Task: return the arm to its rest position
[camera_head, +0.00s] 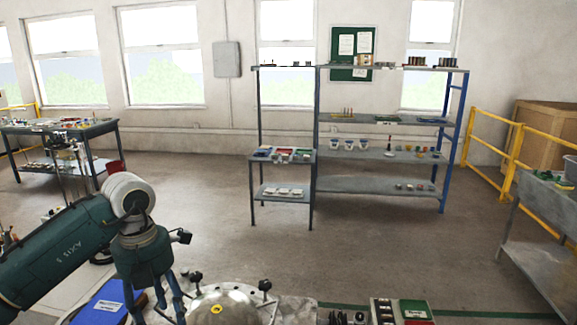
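My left arm (60,250) comes in from the left, with a dark green link, a pale round joint and a dark green wrist. Its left gripper (156,303) points down at the bottom of the view, left of a domed metal piece (228,307). The fingertips are cut off or hard to make out, so I cannot tell whether it is open or shut. Nothing is clearly seen in it. My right gripper is not in view.
A blue case (104,305) lies by the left gripper. A tray of small items (388,310) is at the bottom. Shelving (375,185) stands ahead, a bench (60,130) back left, a table (545,225) right. The middle floor is clear.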

